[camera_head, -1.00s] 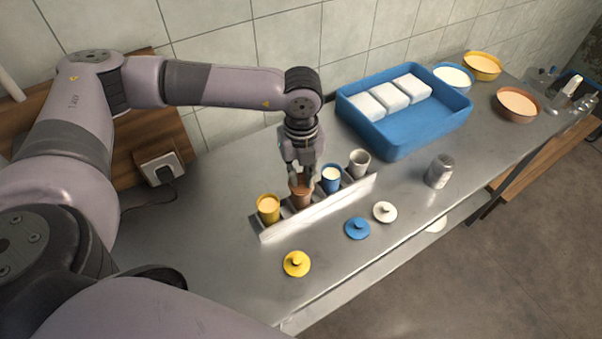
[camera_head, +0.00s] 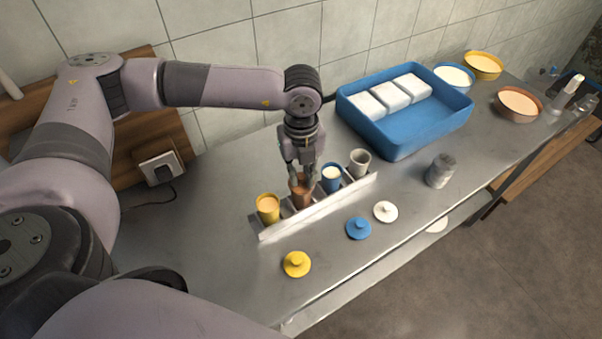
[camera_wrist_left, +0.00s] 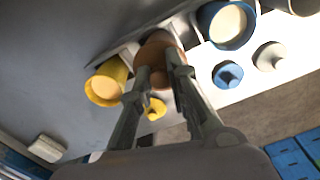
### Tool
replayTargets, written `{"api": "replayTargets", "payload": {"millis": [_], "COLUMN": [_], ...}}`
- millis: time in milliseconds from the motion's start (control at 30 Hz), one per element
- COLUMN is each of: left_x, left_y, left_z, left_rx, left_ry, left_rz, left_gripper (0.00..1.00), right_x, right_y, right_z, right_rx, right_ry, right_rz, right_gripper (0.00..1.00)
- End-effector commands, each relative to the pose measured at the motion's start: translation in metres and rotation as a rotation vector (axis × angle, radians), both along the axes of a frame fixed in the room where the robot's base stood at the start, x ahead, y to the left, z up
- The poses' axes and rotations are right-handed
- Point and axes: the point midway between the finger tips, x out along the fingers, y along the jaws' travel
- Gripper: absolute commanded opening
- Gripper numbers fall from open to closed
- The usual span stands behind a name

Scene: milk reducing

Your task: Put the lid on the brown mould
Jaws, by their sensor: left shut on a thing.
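The brown mould (camera_head: 302,199) stands in the light rack (camera_head: 325,207) between the yellow mould (camera_head: 268,209) and the blue mould (camera_head: 331,179). My left gripper (camera_head: 301,181) points down right at the top of the brown mould, and its fingers are shut on the brown lid's knob. In the left wrist view, the gripper (camera_wrist_left: 160,78) has the round brown lid (camera_wrist_left: 157,48) at its fingertips. The lid appears to be over the mould's mouth. Fingers partly hide it, so I cannot tell if it is fully seated. My right gripper is out of view.
Yellow (camera_head: 297,264), blue (camera_head: 358,229) and white (camera_head: 385,212) lids lie in front of the rack. A blue tray (camera_head: 400,139) stands behind right, and a grey jar (camera_head: 440,171) stands to the right.

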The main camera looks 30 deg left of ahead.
Motion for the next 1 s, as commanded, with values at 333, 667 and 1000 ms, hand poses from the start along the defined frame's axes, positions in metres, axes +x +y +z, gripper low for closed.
{"api": "replayTargets", "payload": {"millis": [333,667,1000], "left_x": [-0.0002,-0.0001,-0.0001], "left_y": [0.0002,0.0001,0.0001], "left_z": [-0.0001,0.0000,0.0000], "left_rx": [0.001,0.000,0.000], "left_ry": [0.001,0.000,0.000], "left_rz": [0.000,0.000,0.000], "left_gripper": [0.05,0.29,0.39], "right_x": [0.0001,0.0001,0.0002], "right_y": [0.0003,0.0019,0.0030], "right_z": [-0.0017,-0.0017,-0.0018], "right_rx": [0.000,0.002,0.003], "right_ry": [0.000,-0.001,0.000], "right_rz": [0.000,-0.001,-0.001], "right_gripper": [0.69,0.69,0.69]}}
